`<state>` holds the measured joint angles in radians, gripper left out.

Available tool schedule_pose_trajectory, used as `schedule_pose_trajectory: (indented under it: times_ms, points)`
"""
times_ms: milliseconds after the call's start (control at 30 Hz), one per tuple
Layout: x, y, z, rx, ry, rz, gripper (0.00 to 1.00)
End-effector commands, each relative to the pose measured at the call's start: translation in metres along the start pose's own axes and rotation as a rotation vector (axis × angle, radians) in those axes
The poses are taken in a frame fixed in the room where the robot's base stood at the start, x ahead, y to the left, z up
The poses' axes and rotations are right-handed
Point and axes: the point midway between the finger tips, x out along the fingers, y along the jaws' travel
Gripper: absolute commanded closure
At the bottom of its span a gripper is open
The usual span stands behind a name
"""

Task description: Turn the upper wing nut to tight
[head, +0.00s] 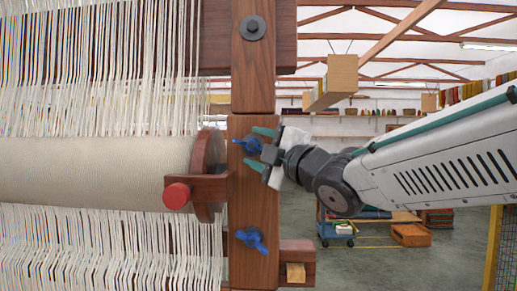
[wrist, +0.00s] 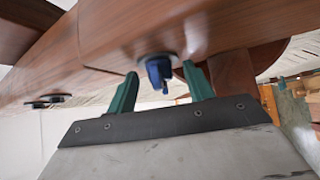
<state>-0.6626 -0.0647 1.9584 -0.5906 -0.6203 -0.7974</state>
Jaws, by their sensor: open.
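The upper wing nut (head: 248,143) is blue and sits on the wooden upright post (head: 254,190) of the loom. It also shows in the wrist view (wrist: 158,70), on a dark washer against the wood. My gripper (head: 262,146) is open beside the post, with its green fingertips on either side of the upper wing nut. In the wrist view the two fingers (wrist: 160,88) are apart and the nut lies between them, not visibly touched. The lower wing nut (head: 251,239) is blue and sits further down the same post.
A cloth roll (head: 95,172) and white warp threads (head: 100,65) fill the left. A red knob (head: 177,196) sticks out left of the post. A dark bolt (head: 253,28) is at the post's top. A cart (head: 337,230) stands behind on open floor.

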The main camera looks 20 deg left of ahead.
Motion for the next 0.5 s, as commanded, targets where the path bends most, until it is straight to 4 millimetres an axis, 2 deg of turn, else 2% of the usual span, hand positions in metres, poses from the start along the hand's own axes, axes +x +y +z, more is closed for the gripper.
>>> schedule_pose_trajectory:
  times_ms: [33, 200, 500]
  points:
    - [-0.0001, 0.0, 0.0, 0.0, 0.0, 0.0, 0.48]
    - [-0.0003, 0.0, 0.0, 0.0, 0.0, 0.0, 0.93]
    - [-0.0004, -0.0011, -0.0002, 0.018, 0.001, 0.016, 0.92]
